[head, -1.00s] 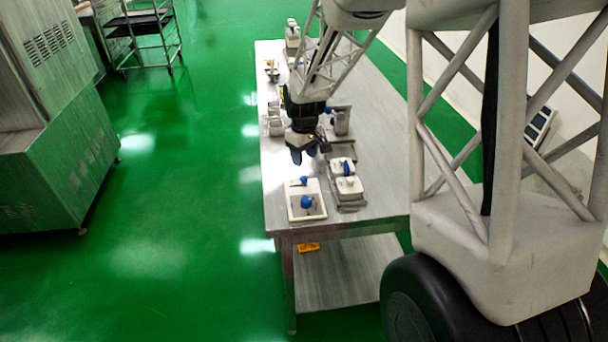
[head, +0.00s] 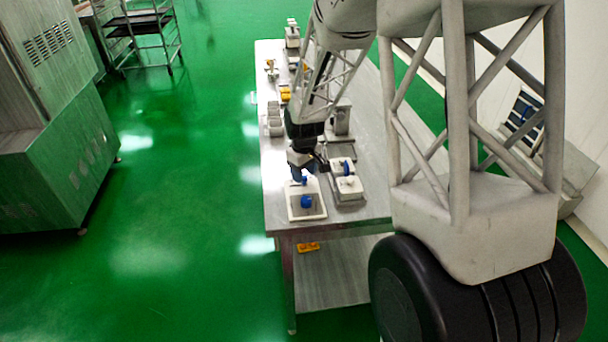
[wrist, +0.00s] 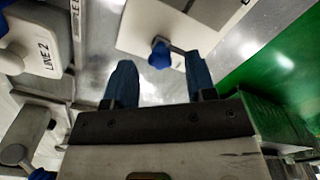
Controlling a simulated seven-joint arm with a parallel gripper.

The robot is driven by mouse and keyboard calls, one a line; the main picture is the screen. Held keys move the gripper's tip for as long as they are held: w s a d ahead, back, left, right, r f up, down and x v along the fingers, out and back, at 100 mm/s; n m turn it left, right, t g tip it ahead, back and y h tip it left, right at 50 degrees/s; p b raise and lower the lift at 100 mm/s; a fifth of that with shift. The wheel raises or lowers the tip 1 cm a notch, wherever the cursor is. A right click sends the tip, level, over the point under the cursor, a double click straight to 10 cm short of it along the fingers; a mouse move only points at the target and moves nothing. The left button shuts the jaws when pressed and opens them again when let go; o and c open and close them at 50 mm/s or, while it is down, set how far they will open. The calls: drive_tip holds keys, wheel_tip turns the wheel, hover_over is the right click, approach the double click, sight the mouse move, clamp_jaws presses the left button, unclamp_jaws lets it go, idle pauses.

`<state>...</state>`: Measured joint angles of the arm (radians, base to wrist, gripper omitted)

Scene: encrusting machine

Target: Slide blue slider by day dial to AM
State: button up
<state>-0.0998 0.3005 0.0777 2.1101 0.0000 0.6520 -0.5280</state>
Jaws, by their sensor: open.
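My gripper (head: 301,172) is over the metal table, just at the far edge of a white panel box (head: 295,214) at the table's near end. In the wrist view my gripper (wrist: 160,82) shows two blue fingers spread apart with nothing between them. The white panel carries a small blue part (head: 299,181) on its far edge, close to the fingers, and a larger blue knob (head: 306,202) in its recess. One blue part on the white panel (wrist: 160,55) shows ahead of the fingers in the wrist view. I cannot tell which blue part is the slider; no dial marking is readable.
Right of the panel stands a white unit (head: 349,187) with a blue part on top; a unit marked LINE 2 (wrist: 35,35) shows in the wrist view. More devices stand farther back on the table (head: 372,198). A yellow item (head: 308,247) lies below it.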

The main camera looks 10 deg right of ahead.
drive_tip(key=shift+f, duration=0.65)
clamp_jaws()
